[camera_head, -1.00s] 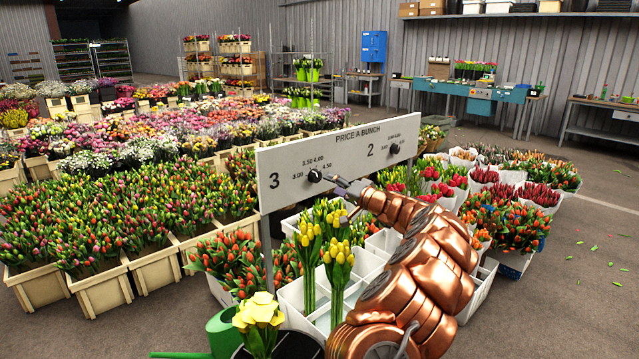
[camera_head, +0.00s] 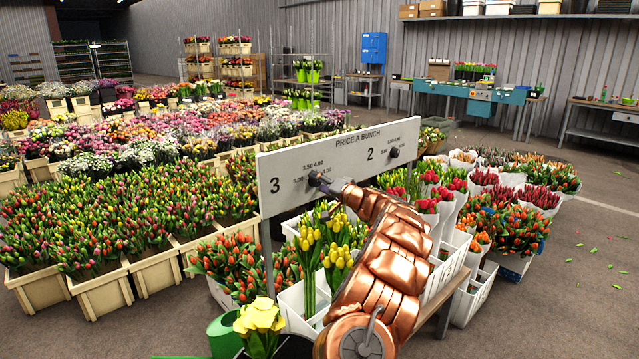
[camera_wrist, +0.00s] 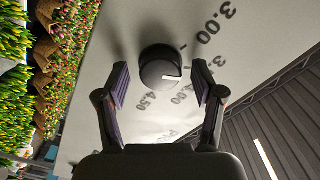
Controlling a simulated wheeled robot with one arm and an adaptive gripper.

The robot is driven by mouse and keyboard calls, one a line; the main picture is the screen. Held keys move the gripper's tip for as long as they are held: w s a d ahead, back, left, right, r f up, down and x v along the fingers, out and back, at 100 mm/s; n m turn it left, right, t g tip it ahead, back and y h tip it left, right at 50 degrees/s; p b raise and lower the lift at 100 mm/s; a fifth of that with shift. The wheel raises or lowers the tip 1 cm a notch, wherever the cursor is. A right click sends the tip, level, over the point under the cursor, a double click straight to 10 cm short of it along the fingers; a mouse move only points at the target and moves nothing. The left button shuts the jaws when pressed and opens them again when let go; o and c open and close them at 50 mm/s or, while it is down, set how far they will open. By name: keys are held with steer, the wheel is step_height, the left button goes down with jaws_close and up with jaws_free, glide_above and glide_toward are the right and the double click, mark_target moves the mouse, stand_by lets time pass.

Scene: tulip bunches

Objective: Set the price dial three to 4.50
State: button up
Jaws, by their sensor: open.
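Price dial three (camera_head: 314,178) is a black round knob on the white price board (camera_head: 285,160), beside the number 3. In the wrist view the dial (camera_wrist: 158,68) sits between the two spread fingers of my gripper (camera_wrist: 161,80), with a gap on each side. My gripper (camera_head: 328,184) is open and empty at the dial. The dial's white mark points right in the wrist view, roughly toward the 3.50 and 4.00 labels; I cannot tell exactly which. The 4.50 label (camera_wrist: 150,100) shows just below the dial.
A second dial (camera_head: 393,152) is on the same board beside the number 2. Yellow tulips (camera_head: 335,255) in white crates stand below the board, close to my arm. Red tulips (camera_head: 235,262) are at lower left. Open floor (camera_head: 580,290) lies on the right.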

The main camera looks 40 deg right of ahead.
steer(key=c, duration=1.1)
steer(key=shift+c, duration=0.2)
steer(key=shift+m, duration=0.3)
steer(key=m, duration=0.3)
steer(key=shift+m, duration=0.3)
steer(key=m, duration=0.5)
steer(key=shift+m+p, duration=0.3)
steer(key=shift+p, duration=0.05)
steer(key=m+p, duration=0.3)
steer(key=m, duration=0.7)
steer(key=shift+p, duration=0.35)
steer(key=shift+f, duration=0.1)
